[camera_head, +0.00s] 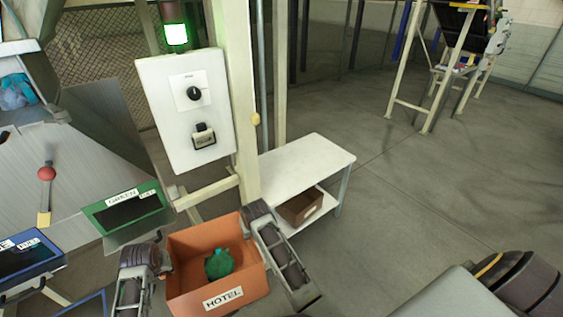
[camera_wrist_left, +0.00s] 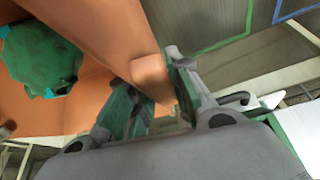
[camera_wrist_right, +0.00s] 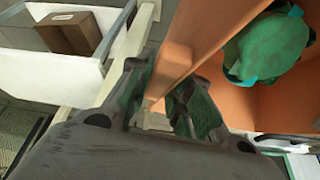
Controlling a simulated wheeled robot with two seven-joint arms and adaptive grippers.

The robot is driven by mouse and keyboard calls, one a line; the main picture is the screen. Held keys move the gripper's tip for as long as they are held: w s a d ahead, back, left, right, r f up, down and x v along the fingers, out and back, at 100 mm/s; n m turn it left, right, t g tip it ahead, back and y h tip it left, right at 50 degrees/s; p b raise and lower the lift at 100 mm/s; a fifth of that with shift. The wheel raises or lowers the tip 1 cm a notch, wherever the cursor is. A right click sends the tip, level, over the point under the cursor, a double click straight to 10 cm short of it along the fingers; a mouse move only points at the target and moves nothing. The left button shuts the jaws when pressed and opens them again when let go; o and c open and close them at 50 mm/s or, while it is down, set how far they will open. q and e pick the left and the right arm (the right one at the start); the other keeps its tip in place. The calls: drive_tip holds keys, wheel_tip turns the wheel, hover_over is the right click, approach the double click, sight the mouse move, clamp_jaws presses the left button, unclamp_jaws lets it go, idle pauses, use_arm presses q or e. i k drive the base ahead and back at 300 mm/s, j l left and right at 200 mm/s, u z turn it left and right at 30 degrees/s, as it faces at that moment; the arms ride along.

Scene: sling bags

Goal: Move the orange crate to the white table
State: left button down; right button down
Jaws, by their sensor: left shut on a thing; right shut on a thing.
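The orange crate (camera_head: 190,241) has a "HOTEL" label on its front wall and a green bag (camera_head: 219,264) inside. It is held between my two arms. My left gripper (camera_head: 150,272) is shut on the crate's left wall; the left wrist view shows its fingers (camera_wrist_left: 155,100) on both sides of the orange rim (camera_wrist_left: 110,35). My right gripper (camera_head: 262,222) is shut on the right wall; the right wrist view shows its fingers (camera_wrist_right: 165,105) around that rim (camera_wrist_right: 185,45). The white table (camera_head: 315,152) stands behind and right of the crate, its top bare.
A brown box (camera_head: 299,207) sits on the table's lower shelf. A post with a white control panel (camera_head: 187,108) stands left of the table. Green (camera_head: 120,208) and blue (camera_head: 28,262) labelled trays are at left. Open floor lies to the right.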

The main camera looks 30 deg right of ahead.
sight(298, 163)
drive_tip(key=l+z, duration=0.3)
drive_tip(key=z, duration=0.15)
drive_tip(key=i+l+z, duration=0.15)
drive_tip(key=z, duration=0.3)
drive_tip(key=i+l+z, duration=0.2)
drive_tip(key=l+z, duration=0.25)
drive_tip(key=i+l+z, duration=0.1)
drive_tip(key=z, duration=0.35)
drive_tip(key=i+z, duration=0.25)
drive_tip(key=i, duration=0.2)
drive_tip(key=i+l+u, duration=0.2)
drive_tip(key=i, duration=0.25)
drive_tip(key=i+u, duration=0.8)
drive_tip(key=k+l, duration=0.05)
drive_tip(key=k, duration=0.05)
